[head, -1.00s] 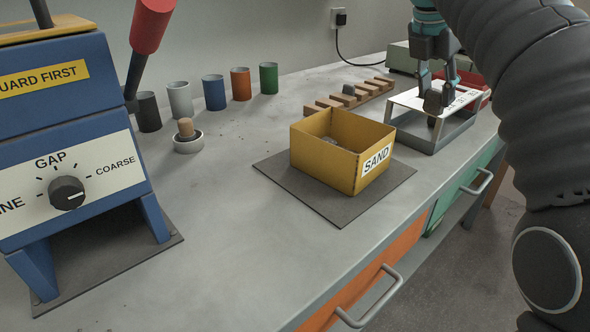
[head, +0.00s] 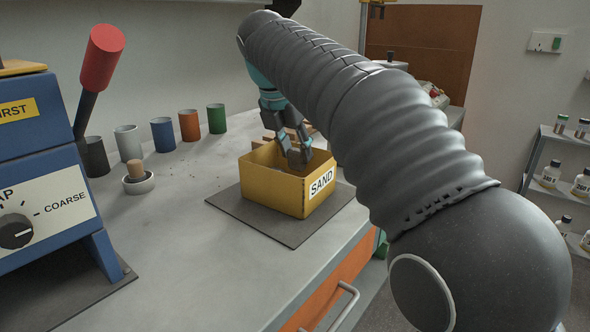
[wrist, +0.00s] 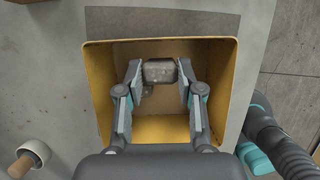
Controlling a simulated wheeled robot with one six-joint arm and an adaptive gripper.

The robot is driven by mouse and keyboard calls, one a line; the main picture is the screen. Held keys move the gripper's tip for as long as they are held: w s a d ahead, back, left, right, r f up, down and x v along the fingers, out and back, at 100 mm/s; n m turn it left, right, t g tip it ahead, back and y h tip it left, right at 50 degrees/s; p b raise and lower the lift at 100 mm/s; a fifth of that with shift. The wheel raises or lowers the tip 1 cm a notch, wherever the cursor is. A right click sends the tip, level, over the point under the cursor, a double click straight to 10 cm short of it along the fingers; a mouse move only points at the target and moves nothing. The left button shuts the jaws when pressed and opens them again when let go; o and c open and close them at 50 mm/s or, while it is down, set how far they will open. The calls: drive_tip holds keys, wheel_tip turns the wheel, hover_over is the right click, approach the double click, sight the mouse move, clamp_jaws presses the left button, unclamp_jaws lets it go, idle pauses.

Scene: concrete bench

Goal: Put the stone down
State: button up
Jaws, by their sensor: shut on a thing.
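My gripper (head: 294,156) points down over the yellow box labelled SAND (head: 262,188). In the wrist view my gripper (wrist: 160,76) is shut on a grey-brown stone (wrist: 160,71), held between its fingertips. The stone (head: 294,158) is dark and partly hidden by the fingers in the head view. It is within the outline of the box's opening in the wrist view, and the box's walls (wrist: 103,100) show around the fingers. I cannot tell whether the stone touches the box floor.
The box stands on a dark mat (head: 240,215) on the concrete bench. Several coloured cups (head: 162,134) and a small mortar with a pestle (head: 138,180) stand behind left. A blue machine with a red-handled lever (head: 105,50) is at the left. My arm hides the bench's right part.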

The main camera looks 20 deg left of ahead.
sight(294, 160)
drive_tip(key=shift+f+b, duration=0.4)
drive_tip(key=shift+f, duration=1.4)
drive_tip(key=shift+f, duration=0.15)
drive_tip(key=o, duration=1.2)
drive_tip(key=p+v, duration=0.3)
drive_tip(key=v, duration=0.9)
